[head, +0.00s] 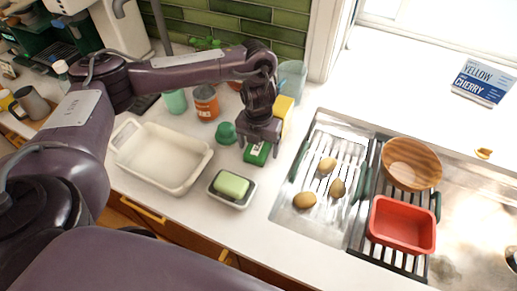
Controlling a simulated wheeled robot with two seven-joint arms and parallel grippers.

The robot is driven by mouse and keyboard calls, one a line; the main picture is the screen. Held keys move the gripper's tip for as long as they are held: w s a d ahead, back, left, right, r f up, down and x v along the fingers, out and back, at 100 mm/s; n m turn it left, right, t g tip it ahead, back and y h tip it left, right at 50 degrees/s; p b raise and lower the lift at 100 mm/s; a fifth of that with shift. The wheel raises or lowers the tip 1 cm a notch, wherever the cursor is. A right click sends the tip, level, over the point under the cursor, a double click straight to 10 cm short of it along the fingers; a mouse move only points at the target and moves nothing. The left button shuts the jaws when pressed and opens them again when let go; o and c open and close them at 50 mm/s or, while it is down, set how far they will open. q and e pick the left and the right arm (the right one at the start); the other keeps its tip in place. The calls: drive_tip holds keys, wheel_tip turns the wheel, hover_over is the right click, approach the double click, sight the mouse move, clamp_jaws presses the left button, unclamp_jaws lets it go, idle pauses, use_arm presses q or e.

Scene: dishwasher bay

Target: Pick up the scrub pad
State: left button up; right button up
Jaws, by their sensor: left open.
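A dark green block with a pale mark (257,154), which may be the scrub pad, lies on the white counter near the middle. My left gripper (260,140) points down just over it, open, with its fingers partly hiding it. I cannot tell whether the fingers touch it. A light green bar (231,185) sits in a small dish (242,204) just in front and to the left. My right gripper is not in view.
A cream baking dish (140,175) stands to the left. A green round item (226,134), an orange jar (206,103) and a yellow item (285,107) crowd the gripper. The sink rack (316,150) holds several potatoes; a red tub (402,225) and wooden bowl (411,163) are further right.

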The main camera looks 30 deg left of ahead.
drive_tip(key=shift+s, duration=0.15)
use_arm(q)
drive_tip(key=shift+c, duration=1.3)
drive_tip(key=c, duration=0.8)
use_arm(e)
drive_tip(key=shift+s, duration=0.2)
use_arm(q)
drive_tip(key=shift+r, duration=0.1)
drive_tip(key=shift+r, duration=0.65)
wheel_tip(320, 180, up, 18)
drive_tip(key=p, duration=0.3)
drive_tip(key=shift+r+p, duration=0.25)
drive_tip(key=shift+p, duration=0.05)
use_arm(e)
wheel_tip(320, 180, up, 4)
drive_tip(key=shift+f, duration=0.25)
